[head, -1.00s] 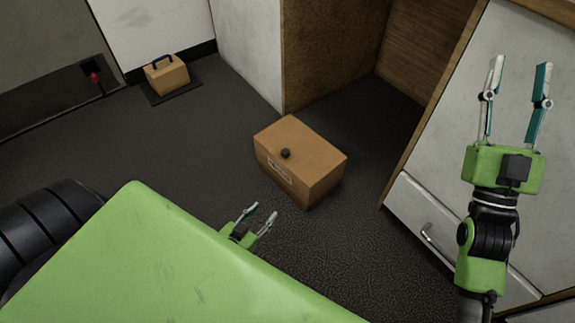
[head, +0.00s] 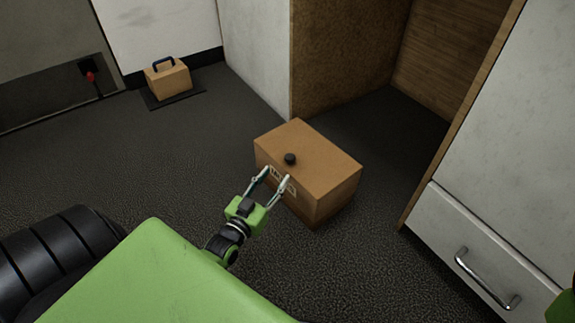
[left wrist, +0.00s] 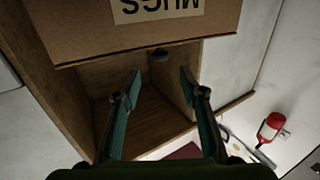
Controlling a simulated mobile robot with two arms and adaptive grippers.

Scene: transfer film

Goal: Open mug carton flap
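The mug carton (head: 325,165) is a closed brown box on the dark floor, with a black knob (head: 290,159) on top near its front edge. A pale label (head: 277,177) is on its front face, partly behind my fingers. My left gripper (head: 277,175) is open and empty, its fingertips in front of the label and below the knob in the head view. In the left wrist view the carton (left wrist: 215,22) appears upside down at the top, with the knob (left wrist: 159,55) ahead between the open fingers. Contact cannot be told. My right gripper's fingers are out of view.
A wooden recess (head: 350,55) stands behind the carton. A white cabinet with a drawer handle (head: 487,281) is at right. A smaller box with a blue handle (head: 168,80) sits on a dark mat at the back left. Floor left of the carton is clear.

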